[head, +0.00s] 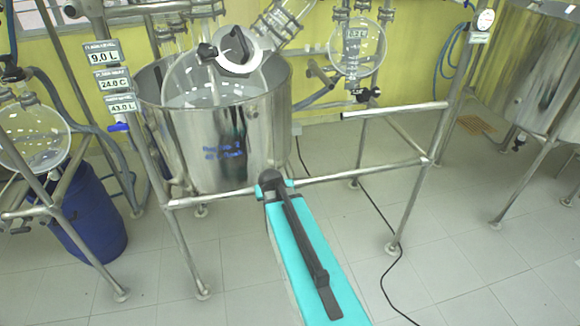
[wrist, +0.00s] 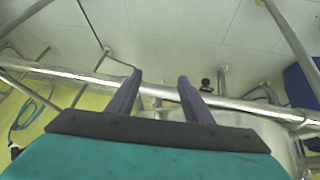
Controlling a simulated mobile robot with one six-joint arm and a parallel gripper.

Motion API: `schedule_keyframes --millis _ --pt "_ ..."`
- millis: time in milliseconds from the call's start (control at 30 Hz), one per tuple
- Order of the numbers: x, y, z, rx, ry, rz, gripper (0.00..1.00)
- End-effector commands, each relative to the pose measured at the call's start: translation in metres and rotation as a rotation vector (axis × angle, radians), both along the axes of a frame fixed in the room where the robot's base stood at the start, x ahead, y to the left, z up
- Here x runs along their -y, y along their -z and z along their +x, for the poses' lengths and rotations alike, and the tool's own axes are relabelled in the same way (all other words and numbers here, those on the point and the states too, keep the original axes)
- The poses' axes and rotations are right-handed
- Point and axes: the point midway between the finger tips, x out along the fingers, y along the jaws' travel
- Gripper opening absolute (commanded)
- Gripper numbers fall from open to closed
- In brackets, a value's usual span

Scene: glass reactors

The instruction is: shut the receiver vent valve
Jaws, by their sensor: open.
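The receiver (head: 357,50) is a round glass flask with a level label, behind the frame at the upper right of the steel vessel in the head view. A dark-handled valve (head: 369,94) sits just below it. Glass fittings rise above the flask to the top edge of the picture. I cannot tell which fitting there is the vent valve, or its state. My gripper (wrist: 160,77) is open and empty in the wrist view, with its two dark fingers apart in front of a metal rail. In the head view its fingers cannot be made out.
A steel vessel (head: 222,130) stands in a tubular frame; its front rail (head: 355,172) crosses near my arm. A second glass flask (head: 33,138) and a blue drum (head: 85,218) are at left. Another steel vessel (head: 545,85) is at right. A black cable (head: 384,285) lies on open floor.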

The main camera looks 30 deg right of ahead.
Motion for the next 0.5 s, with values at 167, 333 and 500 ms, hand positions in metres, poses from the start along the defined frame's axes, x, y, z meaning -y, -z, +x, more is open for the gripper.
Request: schedule_keyframes --millis 167,333,500 --pt "-0.043 0.066 -0.027 -0.114 -0.050 0.045 0.46" --pt "-0.081 0.120 -0.060 -0.221 -0.093 0.083 0.46" --pt "-0.115 0.171 -0.100 -0.334 -0.134 0.119 0.46"
